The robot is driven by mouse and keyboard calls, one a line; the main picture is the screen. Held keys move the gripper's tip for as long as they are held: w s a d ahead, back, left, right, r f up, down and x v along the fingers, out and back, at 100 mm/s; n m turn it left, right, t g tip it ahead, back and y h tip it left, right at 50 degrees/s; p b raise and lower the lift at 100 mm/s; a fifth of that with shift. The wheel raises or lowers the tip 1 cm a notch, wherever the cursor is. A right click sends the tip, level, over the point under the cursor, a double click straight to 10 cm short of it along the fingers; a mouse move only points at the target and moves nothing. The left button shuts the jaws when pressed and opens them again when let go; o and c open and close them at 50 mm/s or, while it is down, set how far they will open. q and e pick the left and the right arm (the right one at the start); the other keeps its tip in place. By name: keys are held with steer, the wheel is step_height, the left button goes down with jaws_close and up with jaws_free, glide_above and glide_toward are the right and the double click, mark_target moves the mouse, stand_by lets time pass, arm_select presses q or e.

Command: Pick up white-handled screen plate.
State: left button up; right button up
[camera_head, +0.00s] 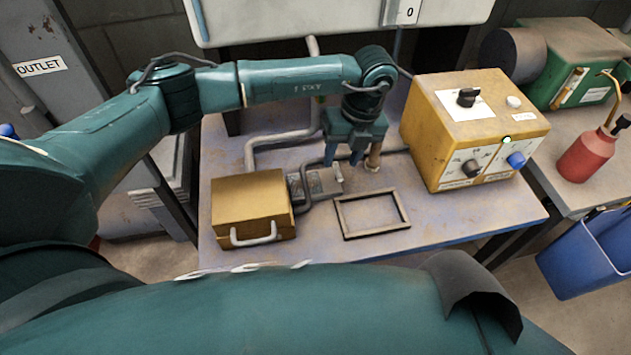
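A small grey, speckled plate (316,184) lies on the table just right of the tan box. A short pale piece (338,175) stands at its right end; it looks like a white handle, but it is too small to be sure. My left gripper (343,159) points down above the table, slightly behind and above this pale piece. Its two fingers are apart, with nothing seen between them. The plate's left part is partly hidden by the box and a dark hose. My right gripper is not in view.
A tan box (250,204) with a white front handle stands left. An empty rectangular frame (343,222) lies front right of the plate. A yellow control box (436,140) stands right. Pipes run behind.

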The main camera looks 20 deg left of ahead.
mark_target(339, 169)
arm_select(q)
steer(key=f, duration=0.3)
steer(key=f+p, duration=0.1)
steer(key=f, duration=0.1)
steer(key=shift+s+a, duration=0.15)
steer(key=shift+a, duration=0.1)
steer(key=shift+r, duration=0.1)
steer(key=shift+c, duration=0.6)
jaws_close()
